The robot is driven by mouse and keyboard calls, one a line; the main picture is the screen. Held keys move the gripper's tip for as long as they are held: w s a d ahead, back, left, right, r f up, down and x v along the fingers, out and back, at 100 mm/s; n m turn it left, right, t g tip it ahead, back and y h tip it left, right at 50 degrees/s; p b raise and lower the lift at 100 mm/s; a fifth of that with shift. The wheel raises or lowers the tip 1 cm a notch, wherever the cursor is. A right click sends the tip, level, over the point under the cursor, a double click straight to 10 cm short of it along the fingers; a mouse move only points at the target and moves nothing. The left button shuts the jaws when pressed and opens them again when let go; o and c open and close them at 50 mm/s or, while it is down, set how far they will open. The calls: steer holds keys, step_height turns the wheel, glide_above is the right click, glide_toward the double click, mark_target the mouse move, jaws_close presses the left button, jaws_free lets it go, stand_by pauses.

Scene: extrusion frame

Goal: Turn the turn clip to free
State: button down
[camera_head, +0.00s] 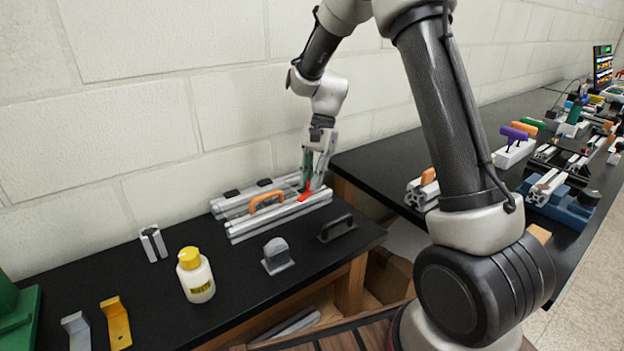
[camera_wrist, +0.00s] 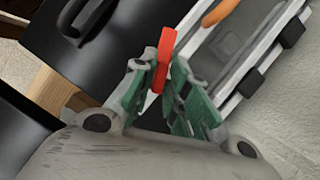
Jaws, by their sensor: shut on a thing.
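The turn clip is a small red lever (camera_head: 306,195) at the right end of the aluminium extrusion frame (camera_head: 280,217). In the wrist view the red clip (camera_wrist: 164,52) stands between the green fingers of my gripper (camera_wrist: 167,98). My gripper is shut on it; its fingertips (camera_head: 313,180) reach down to the frame in the head view. An orange handle (camera_head: 266,202) sits on the frame, left of the clip, and its end shows in the wrist view (camera_wrist: 220,12). The clip's base is hidden by the fingers.
A loose black handle (camera_head: 337,228) and a grey block (camera_head: 277,255) lie in front of the frame. A yellow-capped bottle (camera_head: 196,275) and an extrusion piece (camera_head: 153,243) stand further left. The wall is close behind. A second bench (camera_head: 400,150) with parts is to the right.

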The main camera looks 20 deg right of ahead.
steer(key=n+h, duration=0.1)
steer(key=n, duration=0.2)
steer(key=n+g+h, duration=0.1)
steer(key=n, duration=0.2)
steer(key=shift+w+a+n, duration=0.1)
steer(key=shift+a+n, duration=0.05)
steer(key=shift+n, duration=0.15)
steer(key=n+h, duration=0.2)
steer(key=n, duration=0.4)
steer(key=shift+a, duration=0.1)
steer(key=shift+n+h, duration=0.3)
steer(key=shift+n, duration=0.1)
steer(key=c, duration=1.5)
jaws_free()
step_height(320, 180, up, 10)
steer(key=shift+r, duration=0.1)
